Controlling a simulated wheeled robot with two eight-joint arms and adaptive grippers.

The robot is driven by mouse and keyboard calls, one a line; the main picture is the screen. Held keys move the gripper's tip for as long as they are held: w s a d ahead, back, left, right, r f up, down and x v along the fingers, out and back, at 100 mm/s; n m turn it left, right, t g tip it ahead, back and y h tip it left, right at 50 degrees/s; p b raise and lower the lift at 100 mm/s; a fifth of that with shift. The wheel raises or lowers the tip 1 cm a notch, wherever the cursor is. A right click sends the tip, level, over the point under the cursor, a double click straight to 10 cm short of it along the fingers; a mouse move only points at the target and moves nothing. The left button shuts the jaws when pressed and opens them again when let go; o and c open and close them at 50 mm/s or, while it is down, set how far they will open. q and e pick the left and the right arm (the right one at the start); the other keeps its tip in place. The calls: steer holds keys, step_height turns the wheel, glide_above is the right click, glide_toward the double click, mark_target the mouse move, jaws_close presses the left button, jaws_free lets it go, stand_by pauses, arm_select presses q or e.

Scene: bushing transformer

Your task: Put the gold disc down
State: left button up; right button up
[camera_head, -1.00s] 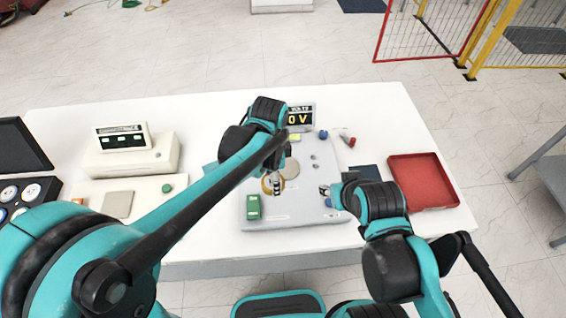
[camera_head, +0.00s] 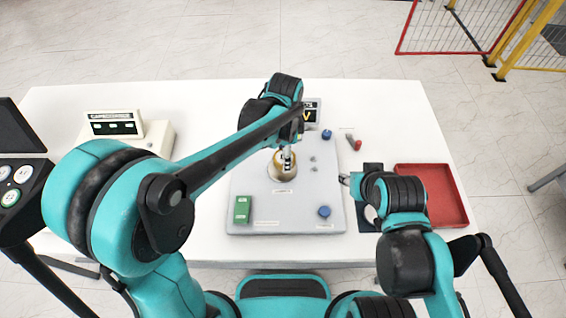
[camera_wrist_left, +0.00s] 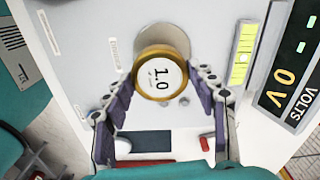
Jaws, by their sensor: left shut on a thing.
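The gold disc (camera_wrist_left: 161,76), a gold ring with a white face marked 1.0, is held between the fingers of my left gripper (camera_wrist_left: 163,88). In the head view the gold disc (camera_head: 278,163) is partly hidden by my left gripper (camera_head: 287,158). It is over the round beige-grey spot (camera_wrist_left: 176,28) on the grey panel (camera_head: 262,205), overlapping part of it in the wrist view. I cannot tell whether it touches the panel. My right gripper (camera_head: 346,180) is at the panel's right edge, apart from the disc; its fingers are too small to read.
A volts display (camera_head: 311,112) stands behind the panel. A green block (camera_head: 242,210) and blue knobs (camera_head: 324,211) are on the panel. A red tray (camera_head: 448,212) lies at the right, and a capacitance meter (camera_head: 116,124) stands at the left.

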arm_select(q)
steer(key=shift+w+a+f, duration=0.2)
steer(key=shift+a+f, duration=0.15)
steer(key=shift+f, duration=0.05)
step_height(320, 180, down, 4)
steer(key=shift+r+b, duration=0.15)
steer(key=shift+b, duration=0.5)
steer(key=o, duration=1.4)
